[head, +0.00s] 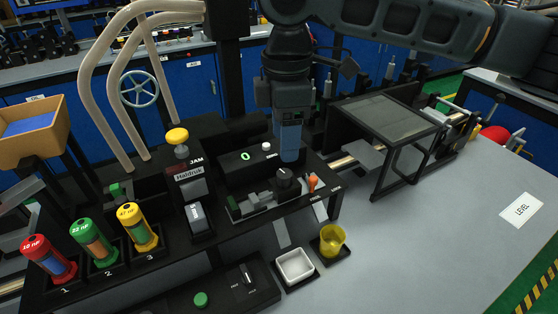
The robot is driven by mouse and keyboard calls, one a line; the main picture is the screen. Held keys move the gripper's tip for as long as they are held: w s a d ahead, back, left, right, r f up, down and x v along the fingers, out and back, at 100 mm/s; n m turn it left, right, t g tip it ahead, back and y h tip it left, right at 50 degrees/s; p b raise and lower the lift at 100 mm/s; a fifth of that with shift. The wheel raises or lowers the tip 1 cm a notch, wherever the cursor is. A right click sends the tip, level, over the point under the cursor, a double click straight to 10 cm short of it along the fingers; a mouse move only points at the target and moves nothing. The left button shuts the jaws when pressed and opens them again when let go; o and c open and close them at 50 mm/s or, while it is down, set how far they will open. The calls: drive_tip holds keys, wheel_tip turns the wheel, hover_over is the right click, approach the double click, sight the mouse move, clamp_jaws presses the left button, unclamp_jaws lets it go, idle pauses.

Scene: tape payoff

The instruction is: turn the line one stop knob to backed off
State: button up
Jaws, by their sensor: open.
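A round black knob (286,178) stands on the top of the black machine, right of centre in the head view. A smaller black switch with a white pointer (246,275) sits on the lower front panel. The labels are too small to read, so I cannot tell which is the line one stop knob or what setting it shows. My gripper (290,155) hangs pointing down from the arm, just behind and above the round black knob, apart from it as far as I can see. It is open, with nothing visible in it; its fingertips look blue and narrow from here.
An orange peg (312,183) stands right beside the round knob.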

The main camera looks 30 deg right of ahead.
sight(285, 173)
drive_tip(key=shift+f+p, duration=0.45)
drive_tip(key=shift+f, duration=3.35)
drive_tip(key=c, duration=1)
